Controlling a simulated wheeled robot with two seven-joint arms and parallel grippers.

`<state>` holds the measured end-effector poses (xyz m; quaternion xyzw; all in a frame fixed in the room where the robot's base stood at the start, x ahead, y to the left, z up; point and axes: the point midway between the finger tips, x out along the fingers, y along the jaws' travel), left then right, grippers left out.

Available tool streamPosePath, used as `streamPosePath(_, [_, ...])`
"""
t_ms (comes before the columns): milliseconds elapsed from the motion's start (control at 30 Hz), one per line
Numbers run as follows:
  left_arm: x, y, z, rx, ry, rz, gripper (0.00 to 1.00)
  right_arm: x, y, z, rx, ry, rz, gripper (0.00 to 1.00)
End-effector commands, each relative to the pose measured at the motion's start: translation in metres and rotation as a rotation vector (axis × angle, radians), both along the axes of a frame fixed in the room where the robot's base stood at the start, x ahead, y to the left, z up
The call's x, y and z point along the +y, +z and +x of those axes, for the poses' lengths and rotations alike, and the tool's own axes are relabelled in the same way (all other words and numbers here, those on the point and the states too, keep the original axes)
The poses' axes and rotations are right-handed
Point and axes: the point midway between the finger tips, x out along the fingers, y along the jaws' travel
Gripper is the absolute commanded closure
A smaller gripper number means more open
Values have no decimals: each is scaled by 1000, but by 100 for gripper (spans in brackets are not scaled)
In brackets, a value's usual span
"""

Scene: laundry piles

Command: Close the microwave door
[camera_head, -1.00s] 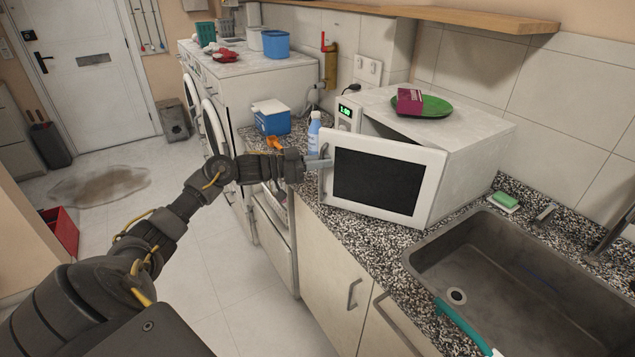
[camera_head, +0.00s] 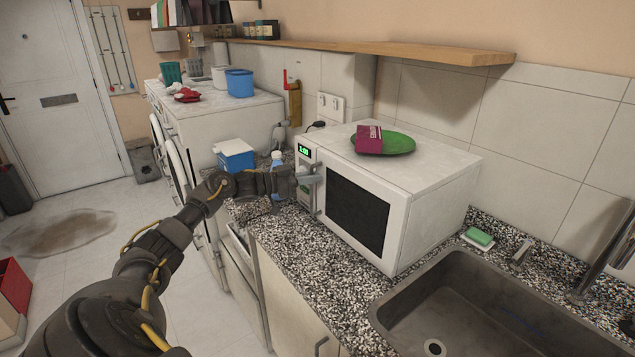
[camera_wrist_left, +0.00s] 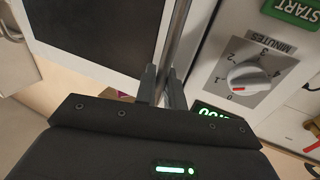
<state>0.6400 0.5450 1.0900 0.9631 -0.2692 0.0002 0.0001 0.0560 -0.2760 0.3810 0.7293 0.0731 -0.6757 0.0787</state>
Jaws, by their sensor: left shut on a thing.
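The white microwave (camera_head: 437,200) stands on the speckled counter. Its door (camera_head: 357,210), with a dark window, lies flush or nearly flush with the front; I cannot tell if a thin gap is left. My left gripper (camera_head: 312,180) is at the door's left edge, shut on the vertical door handle (camera_head: 318,196). In the left wrist view, the fingers (camera_wrist_left: 162,88) flank the handle bar, between the door (camera_wrist_left: 95,35) and the control panel with its dial (camera_wrist_left: 248,78). My right gripper is out of view.
A green plate (camera_head: 398,145) and a dark pink box (camera_head: 368,139) lie on the microwave. A blue container (camera_head: 236,160) and blue bottle (camera_head: 277,160) stand left of it. The sink (camera_head: 470,318) is at the right; a wooden shelf (camera_head: 400,50) hangs above.

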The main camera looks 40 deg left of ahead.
Motion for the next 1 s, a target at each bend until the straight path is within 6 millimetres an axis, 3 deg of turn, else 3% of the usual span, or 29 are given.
streamPosePath(200, [3, 1, 0, -2, 7, 0, 100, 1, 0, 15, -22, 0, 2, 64])
streamPosePath(433, [3, 2, 1, -5, 8, -1, 100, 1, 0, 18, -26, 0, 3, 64])
streamPosePath(467, [3, 2, 1, -7, 8, -1, 88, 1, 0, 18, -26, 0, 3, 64])
streamPosePath(500, [3, 3, 0, -7, 8, -1, 85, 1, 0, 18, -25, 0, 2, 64])
streamPosePath(767, [5, 1, -2, -4, 9, -1, 85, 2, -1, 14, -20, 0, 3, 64])
streamPosePath(1000, [22, -3, -31, -2, 12, 3, 85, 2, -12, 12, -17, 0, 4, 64])
